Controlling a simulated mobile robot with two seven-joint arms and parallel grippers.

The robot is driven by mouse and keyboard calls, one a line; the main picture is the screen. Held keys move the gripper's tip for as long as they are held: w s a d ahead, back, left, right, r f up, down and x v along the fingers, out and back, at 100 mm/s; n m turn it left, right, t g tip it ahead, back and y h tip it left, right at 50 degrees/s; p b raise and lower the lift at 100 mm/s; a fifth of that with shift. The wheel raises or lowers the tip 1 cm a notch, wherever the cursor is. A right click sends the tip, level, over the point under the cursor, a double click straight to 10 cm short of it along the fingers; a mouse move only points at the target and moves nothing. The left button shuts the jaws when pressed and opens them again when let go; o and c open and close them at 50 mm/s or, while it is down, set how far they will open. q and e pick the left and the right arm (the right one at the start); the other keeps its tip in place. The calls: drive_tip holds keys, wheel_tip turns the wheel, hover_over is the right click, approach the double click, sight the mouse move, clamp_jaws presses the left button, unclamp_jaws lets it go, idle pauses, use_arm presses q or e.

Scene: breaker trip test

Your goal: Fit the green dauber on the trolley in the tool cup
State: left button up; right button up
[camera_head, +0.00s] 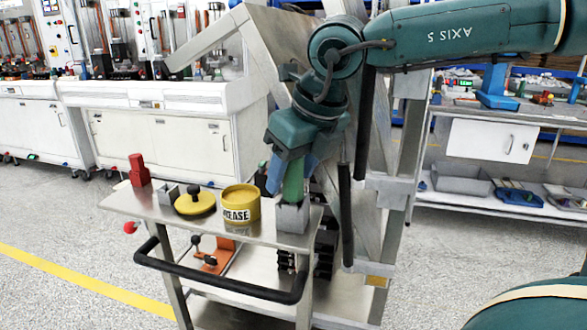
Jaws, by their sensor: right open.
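The green dauber (293,183) stands roughly upright at the right end of the trolley (165,208). Its lower end is inside the grey tool cup (291,217); how deep it sits is hidden by the cup's wall. My right gripper (291,172) points down over the cup, with its blue fingers open around the dauber's upper part. The top of the dauber is hidden by the gripper. Whether a finger touches it I cannot tell. My left gripper is not in view.
A yellow grease tin (240,205) stands left of the cup. A yellow lid with a black knob (195,204), a small grey block (168,194) and a red block (139,170) stand further left. A black handle rail (220,284) runs along the trolley's front. A metal frame rises behind.

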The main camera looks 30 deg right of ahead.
use_arm(q)
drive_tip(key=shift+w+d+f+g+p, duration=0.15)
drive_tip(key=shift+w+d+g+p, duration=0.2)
drive_tip(key=shift+p, duration=0.5)
use_arm(e)
drive_tip(key=a+v, duration=0.1)
drive_tip(key=v, duration=1.2)
drive_tip(key=shift+d, duration=0.5)
